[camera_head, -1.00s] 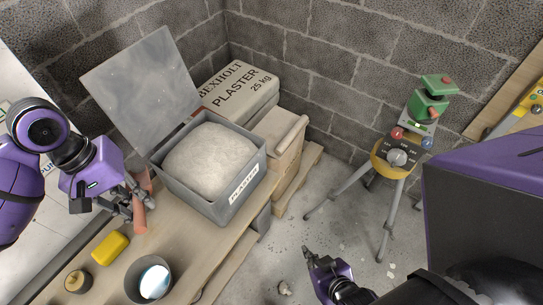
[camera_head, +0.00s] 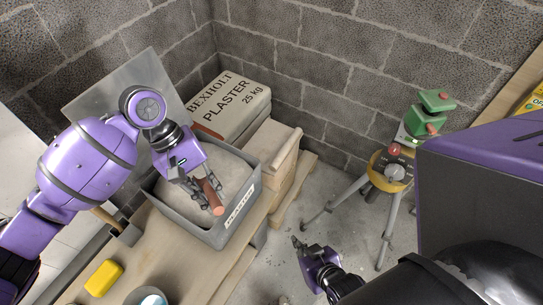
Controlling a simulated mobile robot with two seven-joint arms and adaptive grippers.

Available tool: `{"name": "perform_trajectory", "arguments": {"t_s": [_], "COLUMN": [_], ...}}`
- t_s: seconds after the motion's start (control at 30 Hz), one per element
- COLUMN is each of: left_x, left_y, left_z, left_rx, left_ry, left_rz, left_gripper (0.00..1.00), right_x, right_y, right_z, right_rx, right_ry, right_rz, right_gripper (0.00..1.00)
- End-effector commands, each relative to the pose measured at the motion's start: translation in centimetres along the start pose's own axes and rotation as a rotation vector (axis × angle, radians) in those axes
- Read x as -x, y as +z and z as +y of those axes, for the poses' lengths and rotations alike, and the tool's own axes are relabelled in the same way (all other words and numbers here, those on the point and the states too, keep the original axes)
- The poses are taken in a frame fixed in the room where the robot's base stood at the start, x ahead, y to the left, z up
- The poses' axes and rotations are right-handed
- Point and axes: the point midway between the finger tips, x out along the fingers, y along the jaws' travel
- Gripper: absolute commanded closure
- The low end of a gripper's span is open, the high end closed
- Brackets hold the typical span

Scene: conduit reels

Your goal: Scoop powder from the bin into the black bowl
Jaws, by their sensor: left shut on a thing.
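The open grey bin (camera_head: 252,199), labelled PLASTER and full of pale powder (camera_head: 228,172), stands on the wooden bench. My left gripper (camera_head: 207,194) is over the bin, shut on a reddish-brown handle-like piece (camera_head: 212,196). Whatever lies beyond this piece is hidden, and I cannot tell whether it touches the powder. The dark bowl (camera_head: 133,298) is at the bottom edge, partly cut off, with a bright bluish-white inside. My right gripper (camera_head: 303,250) is low in the middle, over the floor, far from the bin; its jaws are too small to read.
The bin's raised lid (camera_head: 90,88) stands behind my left arm. A PLASTER sack (camera_head: 232,105) lies behind the bin. A yellow block (camera_head: 103,278) and a wooden-handled tool (camera_head: 124,233) are on the bench (camera_head: 178,262). A tripod instrument (camera_head: 390,170) stands on the right; block walls close the back.

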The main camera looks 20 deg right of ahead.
Motion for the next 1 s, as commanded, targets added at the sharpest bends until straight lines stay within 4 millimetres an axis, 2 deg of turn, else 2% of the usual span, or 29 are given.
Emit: {"name": "perform_trajectory", "arguments": {"t_s": [0.13,0.47,1.0], "left_x": [-0.1,-0.4,-5.0], "left_y": [0.0,-0.3,-4.2], "left_z": [0.1,0.0,-0.8], "left_rx": [0.003,0.006,0.031], "left_ry": [0.002,0.001,-0.001], "left_rz": [0.000,-0.011,-0.133], "left_gripper": [1.00,1.00,1.00], "right_x": [-0.1,-0.1,-0.1], "right_y": [-0.8,-1.0,-1.1], "right_z": [0.0,0.5,0.4], "right_rx": [0.001,0.001,0.000], "right_ry": [0.000,0.007,0.006], "right_rz": [0.016,0.019,0.021], "right_gripper": [1.00,1.00,1.00]}}
